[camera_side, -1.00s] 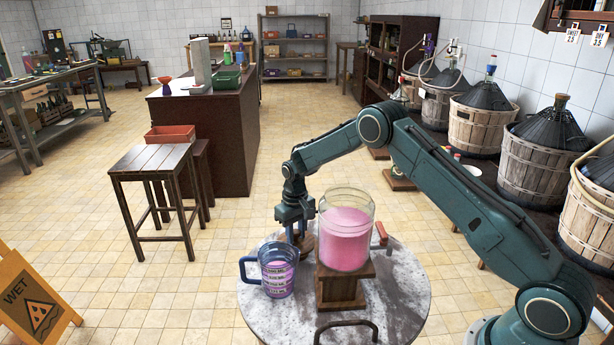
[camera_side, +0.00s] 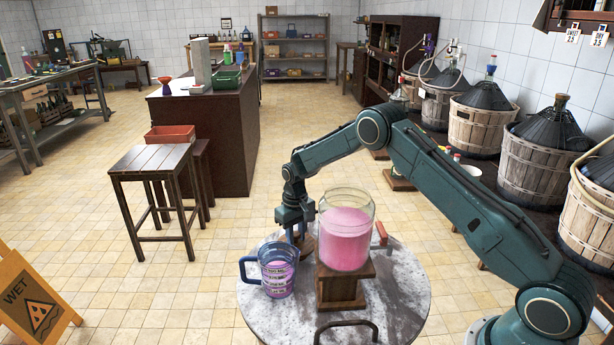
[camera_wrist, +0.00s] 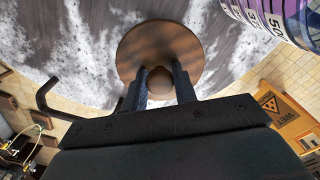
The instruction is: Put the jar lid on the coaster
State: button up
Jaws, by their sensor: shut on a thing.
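The jar lid (camera_wrist: 160,45) is a round brown wooden disc with a ball-shaped knob, seen in the wrist view over the grey-and-white table top. My gripper (camera_wrist: 158,85) is shut on the knob, one finger on each side. In the side view my gripper (camera_side: 297,233) points down at the back left of the round table, behind the measuring jug and left of the glass jar. Only a small brown part of the lid (camera_side: 309,244) shows there. I cannot make out a separate coaster in either view, or whether the lid touches the table.
A glass jar (camera_side: 346,232) with pink contents stands on a wooden block (camera_side: 341,287) on the round table (camera_side: 395,305). A blue-handled measuring jug (camera_side: 277,273) stands close, front left of my gripper. A dark bar handle (camera_side: 345,325) lies at the front; a red handle (camera_side: 381,234) is right of the jar.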

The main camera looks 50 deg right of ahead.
jog(key=shift+f, duration=0.55)
jog(key=o, duration=1)
jog(key=shift+o, duration=0.2)
jog(key=shift+r, duration=0.15)
notch_tip(320, 180, up, 14)
jog(key=shift+f, duration=0.25)
